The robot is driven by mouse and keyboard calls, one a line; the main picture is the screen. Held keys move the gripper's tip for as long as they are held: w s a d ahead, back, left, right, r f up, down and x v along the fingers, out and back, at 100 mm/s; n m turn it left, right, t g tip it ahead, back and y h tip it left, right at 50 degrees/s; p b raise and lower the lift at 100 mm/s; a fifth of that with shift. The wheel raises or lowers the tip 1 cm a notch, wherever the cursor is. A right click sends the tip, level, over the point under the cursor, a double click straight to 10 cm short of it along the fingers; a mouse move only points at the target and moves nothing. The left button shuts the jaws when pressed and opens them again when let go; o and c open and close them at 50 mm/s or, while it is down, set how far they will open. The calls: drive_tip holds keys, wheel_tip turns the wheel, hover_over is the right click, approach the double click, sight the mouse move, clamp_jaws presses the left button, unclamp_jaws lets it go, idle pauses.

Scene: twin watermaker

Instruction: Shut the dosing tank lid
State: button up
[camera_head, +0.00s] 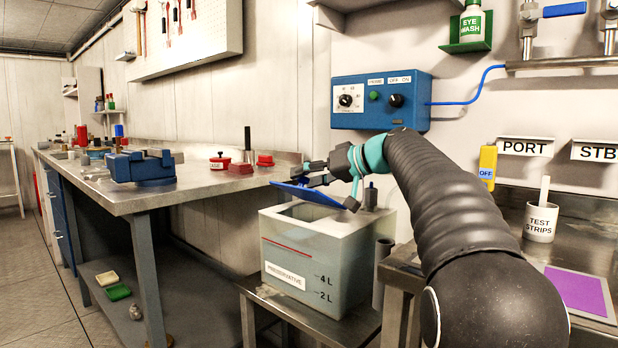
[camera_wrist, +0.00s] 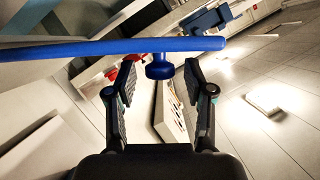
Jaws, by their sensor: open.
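The dosing tank (camera_head: 318,262) is a pale translucent box labelled PRESERVATIVE, standing on a low metal stand. Its blue lid (camera_head: 306,194) is raised at a tilt above the opening in the tank's top; the dark opening shows below it. In the wrist view the lid (camera_wrist: 110,47) is seen nearly edge-on, crossing the upper left, with a round blue knob (camera_wrist: 160,67) on it. My gripper (camera_head: 312,174) is at the lid's upper face. Its fingers (camera_wrist: 152,75) are open, one on each side of the knob; I cannot tell whether they touch it.
A metal workbench (camera_head: 150,197) with a blue vise (camera_head: 140,166) stands left of the tank. A blue control box (camera_head: 380,101) hangs on the wall behind. To the right, a counter holds a test strips cup (camera_head: 541,222) and a purple mat (camera_head: 580,292).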

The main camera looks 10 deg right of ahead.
clamp_jaws()
drive_tip(key=shift+f, duration=0.1)
drive_tip(key=b, duration=0.1)
drive_tip(key=a+f+n+b, duration=0.1)
drive_tip(key=b, duration=0.1)
drive_tip(key=shift+s+f+b, duration=0.3)
drive_tip(key=shift+s+a+f+n+t+h+b, duration=0.25)
drive_tip(key=shift+n+h+b, duration=0.3)
drive_tip(key=shift+b, duration=0.4)
drive_tip(key=shift+r, duration=0.1)
unclamp_jaws()
